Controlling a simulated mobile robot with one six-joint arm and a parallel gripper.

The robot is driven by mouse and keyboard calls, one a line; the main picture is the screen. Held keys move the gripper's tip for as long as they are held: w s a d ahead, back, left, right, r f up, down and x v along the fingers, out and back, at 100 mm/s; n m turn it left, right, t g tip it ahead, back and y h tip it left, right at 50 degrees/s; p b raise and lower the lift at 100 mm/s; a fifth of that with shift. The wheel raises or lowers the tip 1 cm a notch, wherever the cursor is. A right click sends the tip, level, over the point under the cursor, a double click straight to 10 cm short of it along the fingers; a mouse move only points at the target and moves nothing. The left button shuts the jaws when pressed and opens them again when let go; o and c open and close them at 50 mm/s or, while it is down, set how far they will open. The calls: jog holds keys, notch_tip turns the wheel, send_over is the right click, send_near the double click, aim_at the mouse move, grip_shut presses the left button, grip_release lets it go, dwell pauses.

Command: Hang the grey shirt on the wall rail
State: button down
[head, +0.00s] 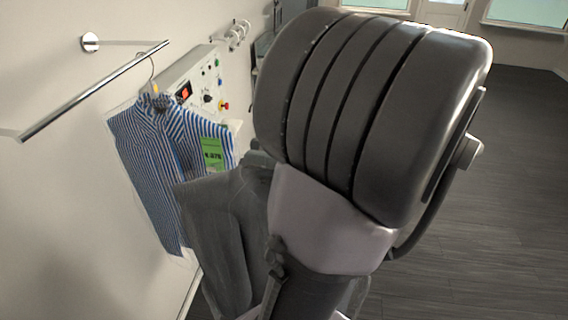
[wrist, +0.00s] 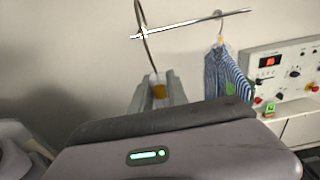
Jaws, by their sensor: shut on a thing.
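The grey shirt (head: 222,225) hangs below and to the right of the rail in the head view, partly hidden by my arm. In the wrist view my gripper (wrist: 158,88) is shut on the orange neck of a hanger (wrist: 145,42), whose thin hook points up. The hook crosses the left end of the wall rail (wrist: 190,24) in that picture; I cannot tell whether they touch. The rail (head: 95,92) also shows at the left of the head view.
A blue-striped shirt (head: 160,165) with a green tag hangs on the rail's far part and also shows in the wrist view (wrist: 226,75). A control panel (head: 195,85) is on the wall behind it. The rail's near part is bare. Open floor (head: 500,200) lies right.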

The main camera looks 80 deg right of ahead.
jog(key=w+a+p, duration=0.2)
jog(key=w+p, duration=0.2)
jog(key=w, duration=2.8)
jog(key=shift+w+a, duration=0.3)
jog(key=shift+w+r, duration=0.1)
jog(key=shift+w, duration=0.15)
jog(key=shift+w, duration=0.1)
jog(key=shift+w+a+p, duration=0.2)
jog(key=shift+w+p, duration=0.2)
jog(key=shift+w, duration=2)
jog(key=shift+f+b, duration=1.3)
jog(key=shift+f, duration=0.1)
jog(key=c, duration=1.2)
grip_release()
